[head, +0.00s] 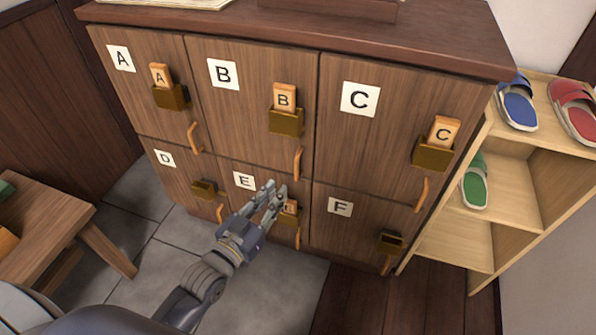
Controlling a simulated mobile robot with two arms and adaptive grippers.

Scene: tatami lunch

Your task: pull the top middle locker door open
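The top middle locker door (240,115), marked B, is closed and flush with its neighbours. It carries a brass holder (286,121) with a wooden tag B (284,96) in it. Its curved orange-brown handle (298,163) is near the lower right corner of the door. My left gripper (276,186) is in front of the lower middle door E (235,200), below and left of the B handle and apart from it in the picture. Its two fingers are apart with nothing seen between them. It partly hides door E and its tag. My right gripper is not in view.
Doors A (140,90) and C (365,140) flank B; doors D and F (350,225) are below, all closed. An open shoe shelf (525,155) with slippers stands at right. A wooden bench (45,225) is at left. Grey floor tiles (280,290) are clear.

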